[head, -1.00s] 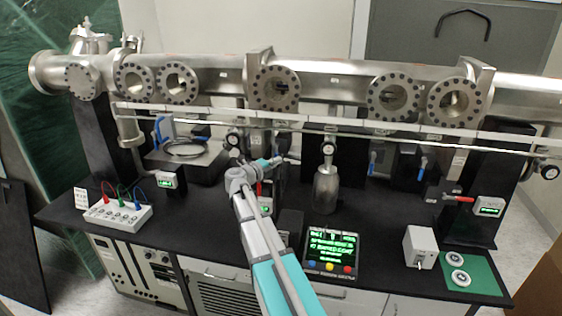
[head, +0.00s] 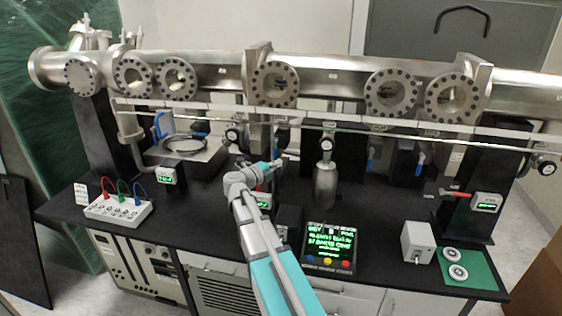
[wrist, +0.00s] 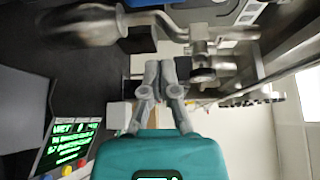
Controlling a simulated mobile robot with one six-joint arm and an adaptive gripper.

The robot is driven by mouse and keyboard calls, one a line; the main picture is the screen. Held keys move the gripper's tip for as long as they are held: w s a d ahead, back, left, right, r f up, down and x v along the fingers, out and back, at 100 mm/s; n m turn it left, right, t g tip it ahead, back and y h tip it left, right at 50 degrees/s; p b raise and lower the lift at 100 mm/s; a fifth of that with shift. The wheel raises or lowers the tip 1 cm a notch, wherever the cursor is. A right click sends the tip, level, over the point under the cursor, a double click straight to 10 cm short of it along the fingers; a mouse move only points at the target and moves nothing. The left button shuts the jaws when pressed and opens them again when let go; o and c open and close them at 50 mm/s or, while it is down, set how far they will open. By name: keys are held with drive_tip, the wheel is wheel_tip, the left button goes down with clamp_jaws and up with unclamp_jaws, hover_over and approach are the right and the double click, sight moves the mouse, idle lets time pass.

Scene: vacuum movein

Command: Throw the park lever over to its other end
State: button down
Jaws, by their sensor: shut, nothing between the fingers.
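I cannot read which handle is the park lever. A red-handled lever (head: 455,194) lies roughly level beside a small green-lit readout (head: 486,202) at the bench's right. Blue handles hang under the pipe, one at the middle right (head: 370,165) and another further right (head: 420,168). My gripper (head: 282,161) is over the middle of the bench, left of a grey metal bottle (head: 325,185) and well left of the red lever. In the wrist view my gripper (wrist: 166,68) has its fingers together, with nothing between them.
A long steel pipe (head: 330,92) with round flanged ports spans the back above the bench. A thin rail (head: 400,137) runs below it. A green-text screen (head: 330,245) stands at the front middle. A grey box (head: 418,242) and green mat (head: 480,272) are at right front.

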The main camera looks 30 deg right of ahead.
drive_tip(key=shift+v, duration=2.8)
drive_tip(key=w+a+r+n+t+y, duration=0.4)
drive_tip(key=w+a+n+t+y, duration=0.3)
drive_tip(key=a+n+t, duration=0.45)
drive_tip(key=s+a+f+n+y, duration=0.2)
drive_tip(key=a+f+n+y, duration=0.5)
drive_tip(key=a+n+y, duration=0.6)
drive_tip(key=s+a+f+n+g, duration=0.2)
drive_tip(key=s+f+n+g, duration=0.5)
drive_tip(key=s+f+g, duration=0.15)
drive_tip(key=s+d+f+n+g+h, duration=0.1)
drive_tip(key=s+d+f+g, duration=0.1)
drive_tip(key=s, duration=0.6)
drive_tip(key=s+d+f+n+g+h, duration=0.1)
drive_tip(key=s+f+g, duration=0.3)
drive_tip(key=s, duration=0.4)
drive_tip(key=shift+d+f+g+h, duration=0.35)
drive_tip(key=shift+d+g+h, duration=0.15)
drive_tip(key=shift+d+g, duration=0.3)
